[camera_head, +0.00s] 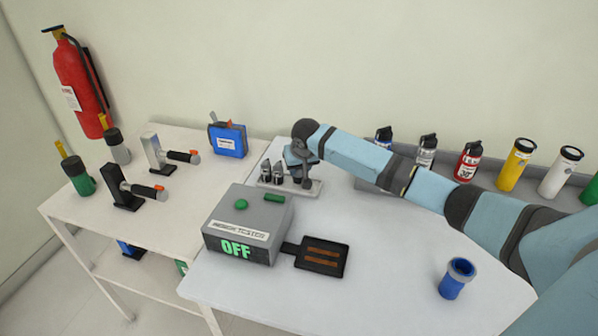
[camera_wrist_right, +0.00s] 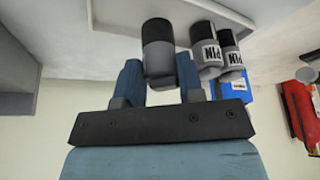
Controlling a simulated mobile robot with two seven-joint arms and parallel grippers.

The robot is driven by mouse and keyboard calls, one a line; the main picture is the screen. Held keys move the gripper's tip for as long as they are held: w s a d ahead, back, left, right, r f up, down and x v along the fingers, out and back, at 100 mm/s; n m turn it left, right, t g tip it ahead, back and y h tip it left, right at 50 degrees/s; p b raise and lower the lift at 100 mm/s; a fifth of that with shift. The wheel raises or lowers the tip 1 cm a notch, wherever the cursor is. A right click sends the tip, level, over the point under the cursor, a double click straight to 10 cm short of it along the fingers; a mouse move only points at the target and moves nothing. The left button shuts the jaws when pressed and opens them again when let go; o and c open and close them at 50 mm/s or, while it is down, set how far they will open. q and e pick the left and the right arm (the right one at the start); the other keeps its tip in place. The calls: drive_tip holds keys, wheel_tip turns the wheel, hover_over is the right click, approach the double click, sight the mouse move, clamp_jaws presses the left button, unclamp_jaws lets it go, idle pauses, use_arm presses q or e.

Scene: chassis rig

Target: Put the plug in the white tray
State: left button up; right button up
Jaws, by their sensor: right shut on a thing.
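The white tray (camera_head: 314,191) lies at the back edge of the right table, behind the grey tester box. Two small black-and-grey cylinders marked PIN stand in it, and they show in the wrist view (camera_wrist_right: 206,50) to the right of the held piece. My right gripper (camera_head: 297,162) reaches down over the tray's right part. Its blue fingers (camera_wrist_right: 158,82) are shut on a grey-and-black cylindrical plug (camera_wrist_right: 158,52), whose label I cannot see. The plug is upright at the tray; I cannot tell whether it touches the tray floor. My left gripper is not in view.
The tester box (camera_head: 248,225) reads OFF, with a black pad (camera_head: 321,257) beside it. A blue cup (camera_head: 457,278) stands at the front right. Several canisters (camera_head: 467,161) line the back shelf. The left table holds tools and a blue box (camera_head: 228,139).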

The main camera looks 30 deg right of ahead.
drive_tip(key=shift+f, duration=0.85)
drive_tip(key=o, duration=0.9)
drive_tip(key=shift+f, duration=0.1)
drive_tip(key=shift+o, duration=0.2)
drive_tip(key=shift+r, duration=0.2)
drive_tip(key=v, duration=1.2)
drive_tip(key=shift+p, duration=0.3)
drive_tip(key=shift+a+f, duration=0.1)
drive_tip(key=shift+f, duration=0.05)
